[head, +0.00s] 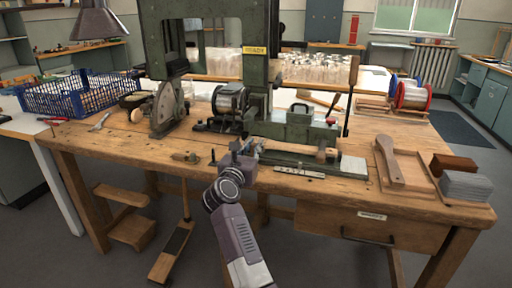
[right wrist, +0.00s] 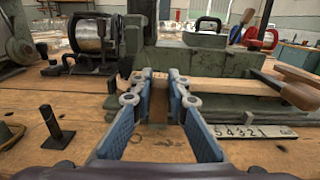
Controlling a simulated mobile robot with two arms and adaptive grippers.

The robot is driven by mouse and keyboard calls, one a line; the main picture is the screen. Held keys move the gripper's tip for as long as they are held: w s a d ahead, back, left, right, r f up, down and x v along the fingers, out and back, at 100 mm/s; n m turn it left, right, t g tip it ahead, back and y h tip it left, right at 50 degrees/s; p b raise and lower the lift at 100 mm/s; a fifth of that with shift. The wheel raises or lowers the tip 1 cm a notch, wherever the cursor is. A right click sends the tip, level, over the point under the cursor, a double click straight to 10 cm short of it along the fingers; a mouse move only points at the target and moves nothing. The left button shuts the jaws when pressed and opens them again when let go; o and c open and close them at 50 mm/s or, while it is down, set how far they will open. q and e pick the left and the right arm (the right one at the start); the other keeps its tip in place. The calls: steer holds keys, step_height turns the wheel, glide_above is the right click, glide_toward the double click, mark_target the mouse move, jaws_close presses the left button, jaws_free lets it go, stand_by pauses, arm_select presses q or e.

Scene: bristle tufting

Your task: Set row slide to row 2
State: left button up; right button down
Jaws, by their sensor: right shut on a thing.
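My right gripper (head: 238,160) is at the front of the bench, at the left end of the green row slide (right wrist: 278,93). In the right wrist view its two blue-grey fingers (right wrist: 159,95) are closed around a narrow brownish part, mostly hidden by the fingertips. I take this part to be the slide's grip. A pale number plate (right wrist: 255,131) marked 5 4 3 2 1 lies just right of the fingers; it also shows in the head view (head: 300,171). Which number the slide stands at cannot be told. My left gripper is not in view.
A wooden brush body (right wrist: 225,87) lies along the slide. The green tufting machine (head: 259,85) stands behind with a wire spool (head: 230,100). A small black post (right wrist: 51,123) stands left of the gripper. A wooden paddle (head: 390,160) and grey block (head: 465,187) are at right.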

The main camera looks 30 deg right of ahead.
steer(key=c, duration=1.8)
jaws_free()
steer(key=shift+c, duration=0.2)
step_height(320, 180, up, 10)
steer(key=shift+f, duration=0.25)
steer(key=shift+r, duration=0.25)
